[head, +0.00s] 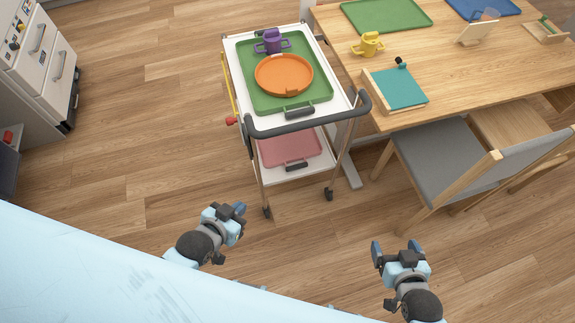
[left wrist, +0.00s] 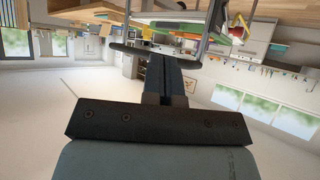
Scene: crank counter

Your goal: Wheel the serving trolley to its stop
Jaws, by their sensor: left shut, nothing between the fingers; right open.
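The serving trolley (head: 237,57) stands on the wood floor in the middle of the head view, with a white top deck, a lower deck and caster wheels. Its dark push handle (head: 310,122) faces me. A green tray (head: 257,98) on top carries an orange round dish (head: 284,75) and a purple cup (head: 272,42). A pink tray (head: 290,150) lies on the lower deck. My left gripper (head: 241,214) is shut and empty, below the handle in the picture and apart from it. My right gripper (head: 396,245) is open and empty, lower right of the handle. The handle also shows in the left wrist view (left wrist: 150,53).
A wooden table (head: 440,65) stands close at the trolley's right, with a yellow cup (head: 368,44) and a teal board (head: 399,88). A grey chair (head: 440,160) is at the right. Floor left of the trolley is clear.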

